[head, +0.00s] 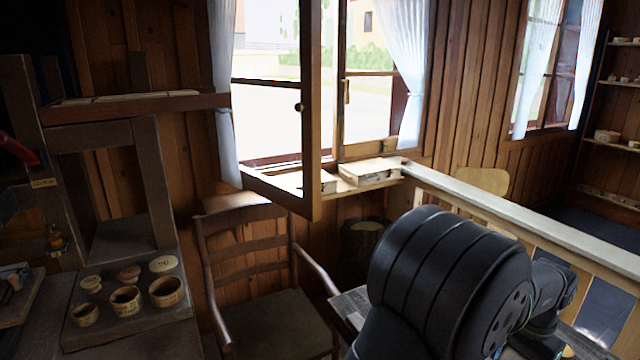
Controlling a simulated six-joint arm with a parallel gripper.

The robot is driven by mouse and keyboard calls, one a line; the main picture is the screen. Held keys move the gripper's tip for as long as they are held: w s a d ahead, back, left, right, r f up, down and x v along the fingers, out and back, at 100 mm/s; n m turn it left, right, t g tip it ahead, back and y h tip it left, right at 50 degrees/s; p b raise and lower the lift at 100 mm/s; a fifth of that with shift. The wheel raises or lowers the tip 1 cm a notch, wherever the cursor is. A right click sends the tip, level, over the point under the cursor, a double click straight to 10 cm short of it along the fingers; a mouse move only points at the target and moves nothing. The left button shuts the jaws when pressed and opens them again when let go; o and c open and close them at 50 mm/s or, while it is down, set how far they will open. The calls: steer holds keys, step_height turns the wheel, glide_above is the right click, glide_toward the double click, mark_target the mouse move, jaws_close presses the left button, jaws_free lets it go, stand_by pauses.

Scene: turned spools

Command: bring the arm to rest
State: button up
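My arm (445,280) fills the lower right of the head view. A large dark rounded joint stands in front, and slimmer dark links (555,295) reach off to the right behind it. My gripper does not show, so its fingers and anything between them cannot be seen. The lower part of the arm is cut off by the bottom edge of the picture.
Several small turned wooden pieces (126,300) stand on a dark board at the lower left. A wooden armchair (250,260) stands left of my arm. A pale-topped railing (520,215) runs behind my arm. An open window casement (312,120) hangs above.

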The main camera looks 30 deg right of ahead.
steer(key=s+d, duration=0.4)
steer(key=d, duration=0.8)
steer(key=shift+w+d+f, duration=0.4)
steer(key=shift+w+f, duration=0.45)
steer(key=shift+w, duration=0.35)
steer(key=shift+w+d+f, duration=0.45)
steer(key=shift+w+f, duration=0.35)
steer(key=shift+w, duration=0.4)
steer(key=shift+w+d+f, duration=0.4)
steer(key=shift+w+f, duration=0.45)
steer(key=shift+w, duration=0.35)
steer(key=o, duration=0.5)
